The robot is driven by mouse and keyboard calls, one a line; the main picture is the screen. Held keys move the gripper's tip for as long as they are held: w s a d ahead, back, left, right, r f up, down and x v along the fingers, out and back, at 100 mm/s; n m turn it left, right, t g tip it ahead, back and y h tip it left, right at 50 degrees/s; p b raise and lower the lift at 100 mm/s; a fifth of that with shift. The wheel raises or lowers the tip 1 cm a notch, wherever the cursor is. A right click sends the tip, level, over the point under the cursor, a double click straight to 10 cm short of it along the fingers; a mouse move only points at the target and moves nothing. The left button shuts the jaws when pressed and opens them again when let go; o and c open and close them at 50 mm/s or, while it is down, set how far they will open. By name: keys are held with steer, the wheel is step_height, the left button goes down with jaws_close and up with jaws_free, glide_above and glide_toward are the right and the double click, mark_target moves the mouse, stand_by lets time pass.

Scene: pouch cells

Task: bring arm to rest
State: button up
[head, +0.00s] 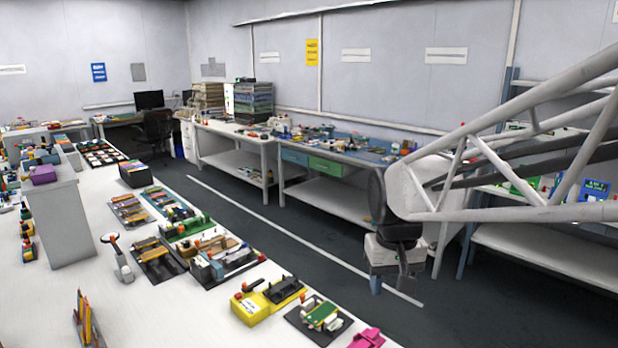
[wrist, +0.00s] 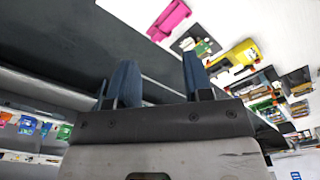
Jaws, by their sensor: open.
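My gripper (head: 394,281) hangs at the end of my white lattice arm, right of the white workbench (head: 200,310) and over the dark floor in the head view. In the wrist view my gripper (wrist: 158,85) shows two blue fingers standing apart, with nothing between them. It is open and empty. The fingers point toward the floor and the bench edge, and they touch nothing that I can see.
A pink piece (head: 366,339), a dark tray with a green part (head: 319,314) and a yellow block (head: 250,308) lie along the bench's right edge. Back tables (head: 330,195) line the wall. Shelving (head: 545,252) stands at the right. The aisle floor (head: 300,240) is clear.

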steer(key=s+d+f+t, duration=0.1)
steer(key=s, duration=0.7)
steer(key=s+d+f+m+t, duration=0.1)
steer(key=s+d, duration=0.1)
steer(key=s, duration=0.6)
steer(key=shift+d, duration=0.3)
